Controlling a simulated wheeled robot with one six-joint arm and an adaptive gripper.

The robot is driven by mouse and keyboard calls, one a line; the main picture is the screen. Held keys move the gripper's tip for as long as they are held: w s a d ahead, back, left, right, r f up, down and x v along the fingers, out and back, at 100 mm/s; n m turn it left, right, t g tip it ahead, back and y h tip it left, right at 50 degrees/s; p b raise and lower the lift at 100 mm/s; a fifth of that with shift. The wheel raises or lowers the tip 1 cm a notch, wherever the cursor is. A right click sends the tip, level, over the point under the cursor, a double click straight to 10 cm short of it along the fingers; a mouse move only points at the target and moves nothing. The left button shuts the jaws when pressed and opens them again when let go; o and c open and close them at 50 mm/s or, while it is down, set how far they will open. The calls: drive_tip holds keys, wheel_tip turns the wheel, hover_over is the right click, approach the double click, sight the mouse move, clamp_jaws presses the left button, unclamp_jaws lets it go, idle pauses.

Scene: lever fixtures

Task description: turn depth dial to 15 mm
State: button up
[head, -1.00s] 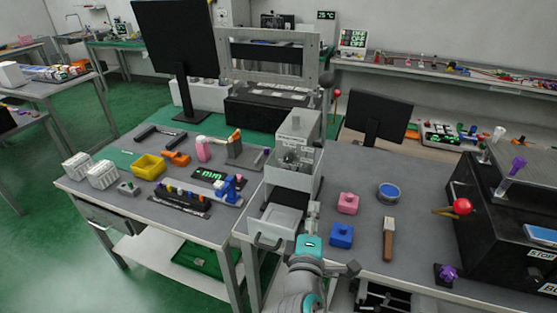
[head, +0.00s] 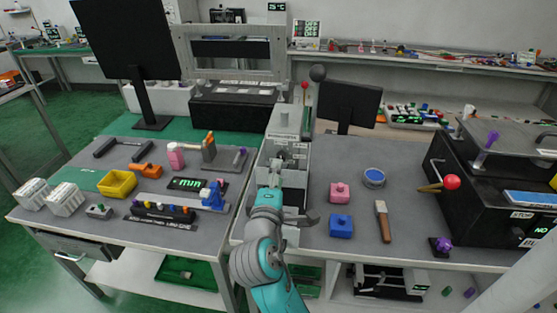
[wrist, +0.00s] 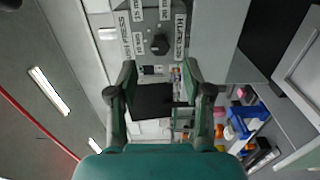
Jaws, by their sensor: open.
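The depth dial is a black round knob (wrist: 160,45) on the grey face of the press (wrist: 188,18), with small white labels around it in the wrist view. The labels appear turned, and I cannot tell which mark the knob points to. In the head view the press (head: 287,122) stands at the table's middle, its lower part partly hidden by my arm. My gripper (wrist: 158,78) is open, its two fingers apart and nothing held between them. The dial shows beyond the fingertips, roughly centred between them and apart from them. My gripper (head: 277,175) is in front of the press in the head view.
Right of the press are a pink block (head: 340,192), a blue block (head: 341,226), a round blue-topped tin (head: 374,177) and a wooden-handled tool (head: 383,222). A yellow bin (head: 117,184) and a green display (head: 187,184) are on the left. A dark monitor (head: 346,101) stands behind.

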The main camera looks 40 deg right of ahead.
sight(282, 156)
drive_tip(key=x, duration=0.6)
drive_tip(key=shift+d, duration=0.2)
drive_tip(key=shift+w, duration=0.1)
clamp_jaws()
